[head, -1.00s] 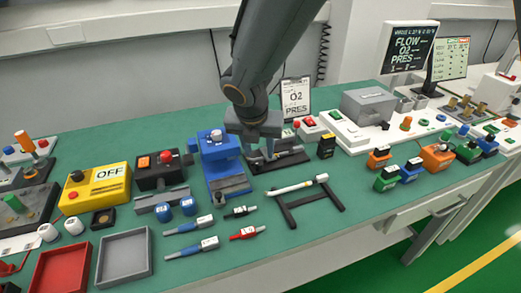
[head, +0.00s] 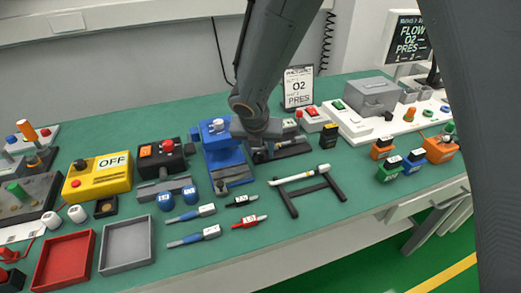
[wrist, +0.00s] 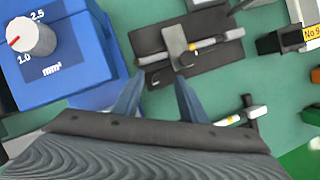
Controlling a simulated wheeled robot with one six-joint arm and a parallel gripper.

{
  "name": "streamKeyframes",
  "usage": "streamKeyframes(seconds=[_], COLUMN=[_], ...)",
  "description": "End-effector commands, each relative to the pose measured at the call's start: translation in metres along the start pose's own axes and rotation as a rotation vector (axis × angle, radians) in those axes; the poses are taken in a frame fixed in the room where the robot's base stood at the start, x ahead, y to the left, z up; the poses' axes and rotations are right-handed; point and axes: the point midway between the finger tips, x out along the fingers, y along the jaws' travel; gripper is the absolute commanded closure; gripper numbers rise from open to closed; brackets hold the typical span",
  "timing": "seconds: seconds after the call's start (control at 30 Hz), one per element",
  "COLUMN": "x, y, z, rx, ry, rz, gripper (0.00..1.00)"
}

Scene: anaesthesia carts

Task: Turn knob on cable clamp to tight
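The likely cable clamp is a dark plate (wrist: 205,60) with a grey bar and a pale cable across it, in the upper middle of the wrist view. In the head view the dark plate (head: 292,147) is partly hidden behind my gripper. In the head view my gripper (head: 258,140) is right beside the blue block.
A blue block (wrist: 68,60) with a white dial (wrist: 32,37) marked 1.0 to 2.5 mm² stands close on the left. A white rod on a black stand (head: 306,190) lies to the front right.

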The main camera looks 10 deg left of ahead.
Motion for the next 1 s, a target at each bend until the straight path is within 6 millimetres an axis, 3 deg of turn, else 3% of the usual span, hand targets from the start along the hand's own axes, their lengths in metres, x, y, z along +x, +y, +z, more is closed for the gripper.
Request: streamKeyframes(seconds=[0.03, 0.23, 0.87, 0.9, 1.0], x=[-0.0001, -0.0002, -0.0002, -0.0003, -0.0003], y=[0.0, -0.0001, 0.0009, 0.0009, 0.0009], z=[0.0, -0.0001, -0.0001, -0.0001, -0.0001], rx=[0.0, 0.0, 0.126, 0.126, 0.126], ry=[0.0, 0.0, 0.005, 0.005, 0.005], rz=[0.0, 0.0, -0.053, -0.053, -0.053], gripper=[0.67, 1.0, 1.0, 0.75, 0.61])
